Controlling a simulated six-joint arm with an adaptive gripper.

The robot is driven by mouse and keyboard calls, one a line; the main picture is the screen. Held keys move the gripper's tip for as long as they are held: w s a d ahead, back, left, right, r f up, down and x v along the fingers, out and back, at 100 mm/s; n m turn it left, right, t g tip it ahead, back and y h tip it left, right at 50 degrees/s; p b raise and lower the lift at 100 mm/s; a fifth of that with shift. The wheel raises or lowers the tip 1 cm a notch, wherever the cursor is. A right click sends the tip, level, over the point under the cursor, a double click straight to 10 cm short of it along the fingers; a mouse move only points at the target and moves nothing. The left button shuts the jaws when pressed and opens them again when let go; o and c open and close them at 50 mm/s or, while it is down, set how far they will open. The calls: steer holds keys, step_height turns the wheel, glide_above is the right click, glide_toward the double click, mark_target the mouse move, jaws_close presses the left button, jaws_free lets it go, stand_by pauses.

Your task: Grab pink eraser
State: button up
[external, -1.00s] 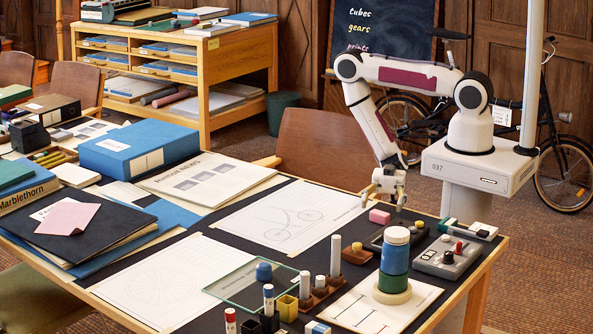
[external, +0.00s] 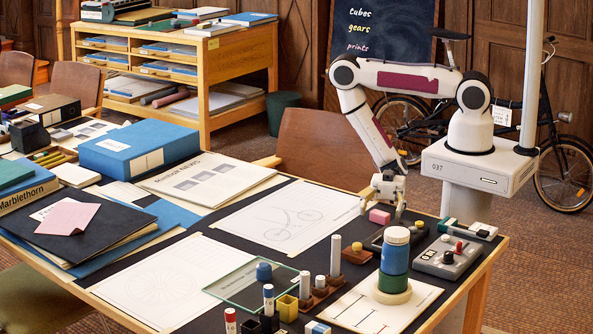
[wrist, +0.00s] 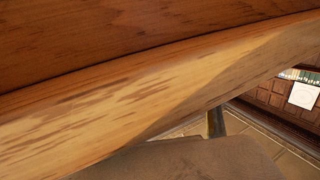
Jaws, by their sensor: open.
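The pink eraser (external: 379,217) is a small block lying on the dark drafting board, near its far edge in the external view. My gripper (external: 384,208) points down right at the eraser, with its fingers spread. One finger shows to the left of the eraser and one to the right. I cannot tell whether either finger touches it or how deep they reach.
A blue, green and white stacked cylinder (external: 394,262) stands in front. The paper with a bicycle drawing (external: 285,222) lies flat to the left.

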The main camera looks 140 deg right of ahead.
steer(key=c, duration=1.2)
steer(key=shift+o, duration=0.2)
steer(key=shift+d, duration=0.15)
steer(key=shift+r, duration=0.2)
steer(key=shift+r, duration=0.15)
step_height(320, 180, up, 9)
steer(key=shift+r, duration=0.15)
